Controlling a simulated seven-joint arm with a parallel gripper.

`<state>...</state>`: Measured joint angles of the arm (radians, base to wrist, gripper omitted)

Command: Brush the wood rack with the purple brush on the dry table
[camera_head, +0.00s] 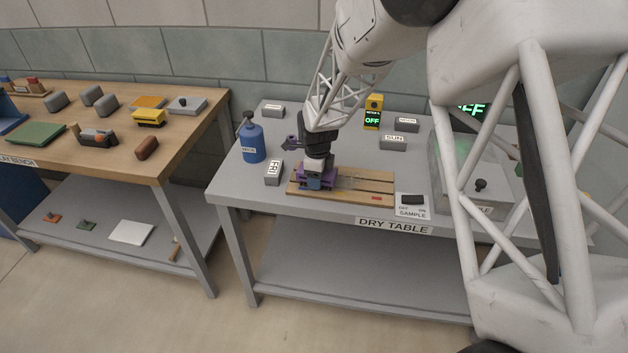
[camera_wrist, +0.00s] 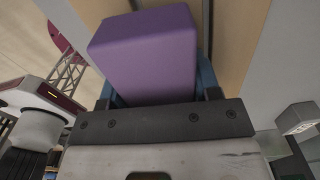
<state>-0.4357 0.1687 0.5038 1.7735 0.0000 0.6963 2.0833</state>
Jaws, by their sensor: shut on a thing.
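The wood rack (camera_head: 372,187) lies flat on the dry table (camera_head: 228,189), near its front edge. My gripper (camera_head: 316,180) is over the left part of the rack, pointing down. It is shut on the purple brush (camera_head: 330,172). In the wrist view the purple brush (camera_wrist: 148,58) shows as a block between the two fingers, with the rack's wood (camera_wrist: 238,45) behind it. The brush's underside is hidden, so I cannot tell whether it touches the rack.
A FRI block (camera_head: 274,173) and a blue bottle (camera_head: 251,142) stand left of the rack. A SAMPLE card (camera_head: 411,206) lies to its right. A SUN block (camera_head: 393,142) and a yellow OFF device (camera_head: 373,112) stand behind. Another wooden bench (camera_head: 190,125) is at left.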

